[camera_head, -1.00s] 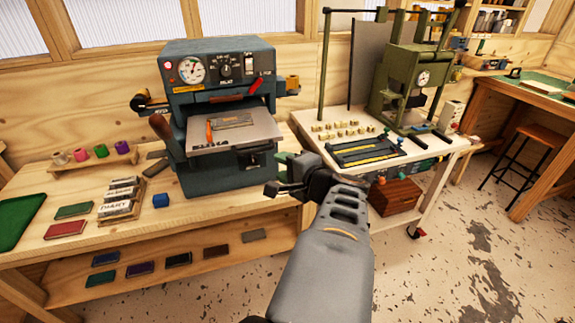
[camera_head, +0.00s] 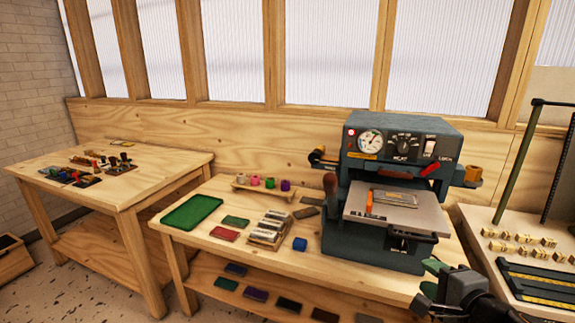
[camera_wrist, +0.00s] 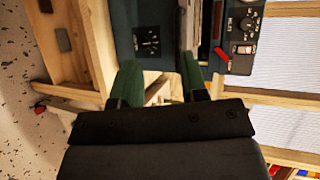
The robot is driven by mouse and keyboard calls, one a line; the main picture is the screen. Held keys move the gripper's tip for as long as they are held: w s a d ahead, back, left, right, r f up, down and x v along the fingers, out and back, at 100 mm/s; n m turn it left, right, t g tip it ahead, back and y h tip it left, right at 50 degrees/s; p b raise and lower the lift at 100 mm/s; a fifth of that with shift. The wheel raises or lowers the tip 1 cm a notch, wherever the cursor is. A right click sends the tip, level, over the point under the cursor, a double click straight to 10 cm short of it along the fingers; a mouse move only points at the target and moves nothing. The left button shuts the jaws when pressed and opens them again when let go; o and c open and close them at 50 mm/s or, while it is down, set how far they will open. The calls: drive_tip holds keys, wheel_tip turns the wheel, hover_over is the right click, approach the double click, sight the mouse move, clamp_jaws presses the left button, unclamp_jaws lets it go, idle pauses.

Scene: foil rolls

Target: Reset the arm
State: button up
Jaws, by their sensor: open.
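My gripper (camera_head: 432,281) is at the lower right in the head view, in front of the right side of the blue-grey machine (camera_head: 400,140). In the wrist view my gripper (camera_wrist: 160,80) shows two green fingers apart with nothing between them. Beyond the fingers are the machine's dark side and a wooden bench edge. The foil rolls (camera_head: 262,182) stand on a small wooden rack on the bench, well left of my gripper.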

drive_tip(key=s+a+f+n+g+p, duration=0.1)
drive_tip(key=a+f+n+g+p, duration=0.1)
drive_tip(key=a+n+g, duration=0.3)
drive_tip(key=s+a+f+n+g+h+p, duration=0.1)
drive_tip(key=a+f+n+g+p, duration=0.1)
drive_tip(key=a+n+g, duration=0.4)
drive_tip(key=shift+s+a+f+n, duration=0.4)
drive_tip(key=shift+a+n, duration=2)
drive_tip(key=shift+n, duration=1)
